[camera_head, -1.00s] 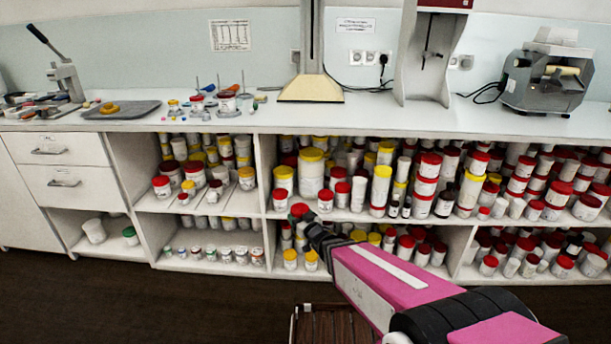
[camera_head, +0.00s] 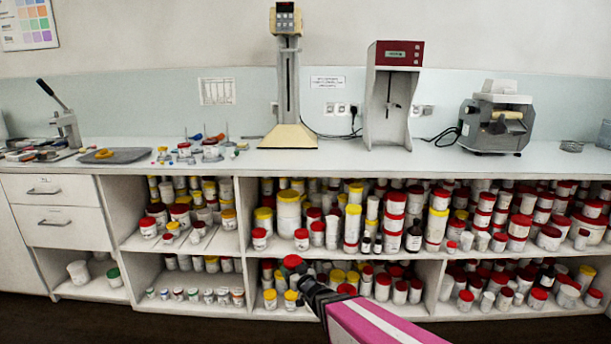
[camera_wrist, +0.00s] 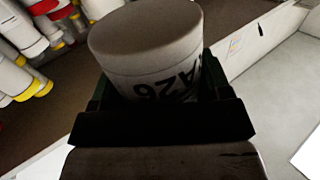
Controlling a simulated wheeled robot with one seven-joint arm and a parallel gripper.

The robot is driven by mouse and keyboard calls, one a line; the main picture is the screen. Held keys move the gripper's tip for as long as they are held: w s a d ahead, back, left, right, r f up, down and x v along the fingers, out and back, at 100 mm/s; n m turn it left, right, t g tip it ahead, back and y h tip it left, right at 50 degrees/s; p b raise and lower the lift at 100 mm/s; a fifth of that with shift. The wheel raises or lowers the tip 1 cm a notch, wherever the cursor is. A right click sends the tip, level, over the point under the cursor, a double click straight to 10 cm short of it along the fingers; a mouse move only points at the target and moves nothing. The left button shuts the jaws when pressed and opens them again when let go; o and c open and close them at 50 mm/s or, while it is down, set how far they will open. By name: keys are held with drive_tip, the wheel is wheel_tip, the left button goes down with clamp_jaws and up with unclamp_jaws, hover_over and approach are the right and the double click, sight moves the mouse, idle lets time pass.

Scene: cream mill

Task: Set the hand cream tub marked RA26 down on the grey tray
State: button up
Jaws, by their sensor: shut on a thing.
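The tub (camera_wrist: 155,62) is white, and the letters "A26" show upside down on its side in the wrist view. Its plain pale end faces the camera. My gripper (camera_head: 299,275) is shut on it, in front of the lower shelves in the head view. A red lid (camera_head: 292,262) shows at the gripper's tip there; the rest of the tub is hard to make out. The grey tray (camera_head: 135,156) lies on the counter at the left, far from my gripper. A yellow object (camera_head: 104,153) sits on its left part.
The white counter (camera_head: 340,158) runs above shelves crowded with tubs. A lever press (camera_head: 66,128) stands left of the tray; small stands and coloured bits (camera_head: 205,148) stand to its right. A tall column device (camera_head: 288,90) is further right. Dark floor lies below.

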drive_tip(key=w+d+r+m+t+h, duration=0.1)
drive_tip(key=w+d+r, duration=0.4)
drive_tip(key=r, duration=0.6)
drive_tip(key=w+d+r+m+h, duration=0.2)
drive_tip(key=w+d+r+h, duration=0.2)
drive_tip(key=d+r, duration=0.3)
drive_tip(key=w+d+r+m+t+h, duration=0.1)
drive_tip(key=w+d+r, duration=0.5)
drive_tip(key=r, duration=0.9)
drive_tip(key=shift+w+d+r+m+t+h, duration=0.15)
drive_tip(key=shift+d+m+t+h, duration=0.2)
drive_tip(key=shift+m+h, duration=0.6)
drive_tip(key=shift+d+r, duration=0.2)
drive_tip(key=shift+r, duration=0.1)
drive_tip(key=d+r+h, duration=0.1)
drive_tip(key=d+r, duration=0.3)
drive_tip(key=r, duration=0.5)
drive_tip(key=shift+d, duration=0.4)
